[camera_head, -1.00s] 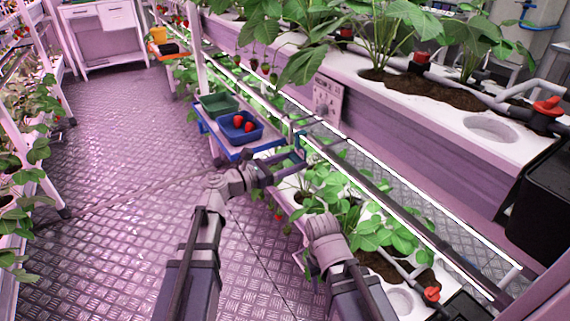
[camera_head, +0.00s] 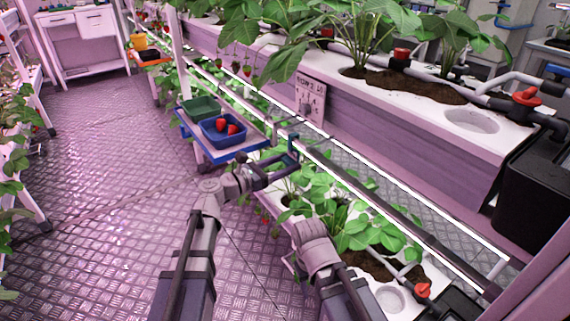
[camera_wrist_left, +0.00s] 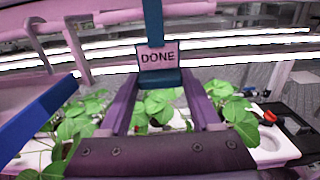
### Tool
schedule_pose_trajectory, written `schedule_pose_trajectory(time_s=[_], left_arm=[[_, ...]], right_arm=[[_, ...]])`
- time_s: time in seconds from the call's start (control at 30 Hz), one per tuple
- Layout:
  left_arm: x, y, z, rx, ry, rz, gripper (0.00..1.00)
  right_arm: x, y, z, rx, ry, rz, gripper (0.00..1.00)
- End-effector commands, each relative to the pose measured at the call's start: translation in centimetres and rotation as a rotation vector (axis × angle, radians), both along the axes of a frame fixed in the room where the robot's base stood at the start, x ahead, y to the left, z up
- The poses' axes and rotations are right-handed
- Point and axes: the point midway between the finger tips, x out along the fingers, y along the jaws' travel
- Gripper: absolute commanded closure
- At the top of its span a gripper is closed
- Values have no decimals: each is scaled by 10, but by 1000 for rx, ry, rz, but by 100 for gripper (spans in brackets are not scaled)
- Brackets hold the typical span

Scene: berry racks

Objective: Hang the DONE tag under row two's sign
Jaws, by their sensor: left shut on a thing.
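The DONE tag (camera_wrist_left: 159,57) shows in the left wrist view as a pale plate with dark letters, in a dark teal frame with a strip rising above it. My left gripper (camera_wrist_left: 157,88) is shut on the tag's lower teal part. In the head view the left gripper (camera_head: 281,166) holds the tag, seen nearly edge-on (camera_head: 293,144), out in front of the lower rack. The row sign (camera_head: 311,97), a pale card with small markings, is on the side of the upper planter, above and right of the tag. Its lettering is too small to read surely. My right gripper is not visible.
A blue tray with red berries (camera_head: 222,130) and a green tray (camera_head: 200,108) stand on a small cart (camera_head: 236,156) left of the gripper. A light rail (camera_head: 355,175) and leafy plants (camera_head: 365,230) lie close by. The aisle floor (camera_head: 110,190) is open at left.

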Motion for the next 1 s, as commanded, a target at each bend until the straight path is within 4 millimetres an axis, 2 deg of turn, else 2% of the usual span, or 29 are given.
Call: schedule_pose_trajectory(time_s=[0.07, 0.1, 0.37, 0.4, 0.67, 1.0], left_arm=[[0, 0, 0, 0, 0, 0, 84], [0, 0, 0, 0, 0, 0, 32], [0, 0, 0, 0, 0, 0, 3], [0, 0, 0, 0, 0, 0, 1], [-1, 2, 0, 0, 0, 1, 1], [-31, 42, 0, 0, 0, 4, 1]], right_arm=[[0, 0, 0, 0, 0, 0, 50], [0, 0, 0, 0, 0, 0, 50], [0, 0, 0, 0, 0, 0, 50], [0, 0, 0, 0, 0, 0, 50], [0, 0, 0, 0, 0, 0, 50], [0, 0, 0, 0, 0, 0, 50]])
